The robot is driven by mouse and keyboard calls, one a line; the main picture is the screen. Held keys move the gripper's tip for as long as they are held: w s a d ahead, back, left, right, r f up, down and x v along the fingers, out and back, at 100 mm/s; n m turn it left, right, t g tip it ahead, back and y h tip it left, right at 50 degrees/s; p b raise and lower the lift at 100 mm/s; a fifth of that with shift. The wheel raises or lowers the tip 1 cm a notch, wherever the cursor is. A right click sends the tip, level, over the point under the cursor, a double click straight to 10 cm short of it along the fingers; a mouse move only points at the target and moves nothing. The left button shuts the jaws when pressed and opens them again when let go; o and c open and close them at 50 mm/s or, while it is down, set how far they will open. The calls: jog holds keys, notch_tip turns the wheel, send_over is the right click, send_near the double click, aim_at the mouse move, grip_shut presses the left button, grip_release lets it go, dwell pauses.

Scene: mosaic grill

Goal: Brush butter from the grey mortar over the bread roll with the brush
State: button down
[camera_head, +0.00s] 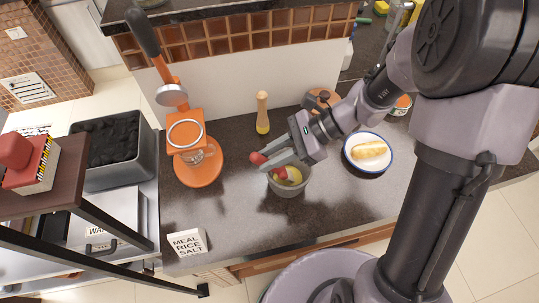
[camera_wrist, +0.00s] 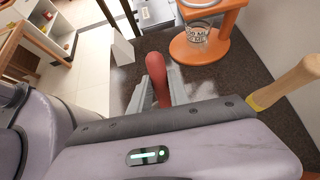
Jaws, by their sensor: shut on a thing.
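The grey mortar (camera_head: 290,190) stands on the dark counter in the head view, with yellow butter (camera_head: 294,175) inside. My gripper (camera_head: 272,161) is shut on the red brush (camera_head: 257,158) just above the mortar's back left rim. The brush's handle end sticks out to the left of the fingers, and a red part reaches down into the mortar; its bristles are hidden. The brush also shows red between the fingers in the wrist view (camera_wrist: 157,78). The bread roll (camera_head: 369,149) lies on a white plate with a blue rim (camera_head: 352,162), right of the mortar.
An orange press (camera_head: 186,135) with a glass stands on the left, near a box labelled MEAL RICE SALT (camera_head: 187,243). The counter between mortar and plate is clear. Bottles stand at the back right.

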jog(key=shift+f, duration=0.45)
dwell(1.0)
notch_tip(320, 180, up, 7)
jog(key=p, duration=0.5)
jog(key=shift+r+p, duration=0.15)
jog(key=shift+p, duration=0.15)
notch_tip(320, 180, up, 7)
jog(key=p, duration=0.5)
jog(key=shift+p, duration=0.3)
